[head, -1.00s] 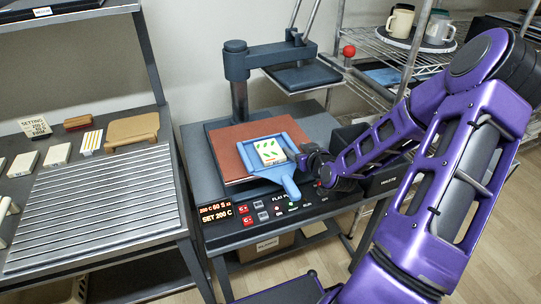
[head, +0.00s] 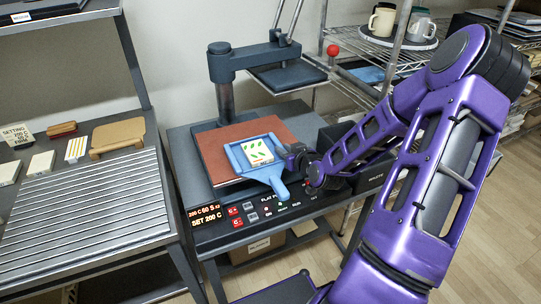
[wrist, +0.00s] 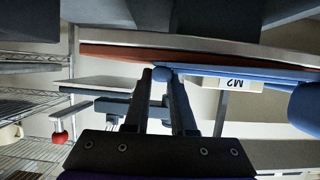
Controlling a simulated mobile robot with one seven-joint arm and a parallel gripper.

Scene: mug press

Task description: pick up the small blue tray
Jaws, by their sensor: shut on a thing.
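The small blue tray (head: 236,159) has raised rims and a short handle toward the front. It sits over the reddish-brown press plate (head: 212,150). A white block with green marks (head: 258,152) lies in it. My gripper (head: 287,152) is at the tray's right side, shut on its rim. In the wrist view, the fingers (wrist: 162,74) close around a blue edge of the tray (wrist: 245,72), and the block shows an upside-down "M2" label (wrist: 228,83). I cannot tell whether the tray touches the plate.
The press post and swung-aside upper plate (head: 288,76) stand behind. A control panel with lit readouts (head: 203,213) is in front. A ribbed rack (head: 85,200) with blocks and a wooden board (head: 118,135) is left. A wire shelf with mugs (head: 382,20) is at the back right.

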